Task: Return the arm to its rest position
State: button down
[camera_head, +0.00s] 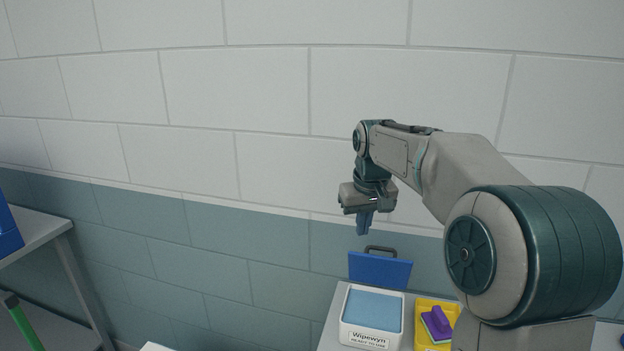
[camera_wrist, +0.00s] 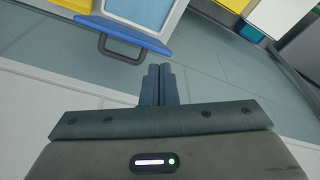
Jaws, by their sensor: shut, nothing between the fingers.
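My arm reaches in from the right in the head view, bent at the elbow. My gripper (camera_head: 364,228) hangs from its end, pointing down, in front of the wall and above the back of the bench. The fingers are together and empty. In the wrist view my gripper (camera_wrist: 158,72) also shows closed, with nothing between the fingertips.
A white Wipewyn box (camera_head: 372,334) with its blue lid (camera_head: 380,270) raised stands on the bench below my gripper. A yellow tray (camera_head: 424,305) holding a purple-handled scrubber (camera_head: 438,322) is to its right. A grey shelf (camera_head: 35,236) stands at far left. The wall (camera_head: 250,90) is behind.

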jog(key=s+d+f+m+t, duration=0.1)
jog(key=s+f, duration=0.3)
jog(key=s, duration=1)
jog(key=s+d+f+m, duration=0.1)
jog(key=s+f, duration=0.3)
jog(key=s, duration=1.1)
jog(key=w+d+r+m+t+h+b, duration=0.1)
jog(key=w+d+r+b, duration=0.15)
jog(key=w, duration=0.85)
jog(key=w+d+r+m+b, duration=0.1)
jog(key=w+r+m+b, duration=0.15)
jog(key=w, duration=0.95)
jog(key=w+d+r+m+t+h+b, duration=0.1)
jog(key=w+r+b, duration=0.3)
jog(key=w, duration=0.7)
notch_tip(320, 180, down, 9)
jog(key=shift+w+d+p, duration=0.35)
jog(key=shift+w+p, duration=0.1)
jog(key=shift+f, duration=0.1)
jog(key=shift+s+a+f+t+b, duration=0.15)
jog(key=shift+t+b, duration=0.15)
jog(key=shift+b, duration=0.15)
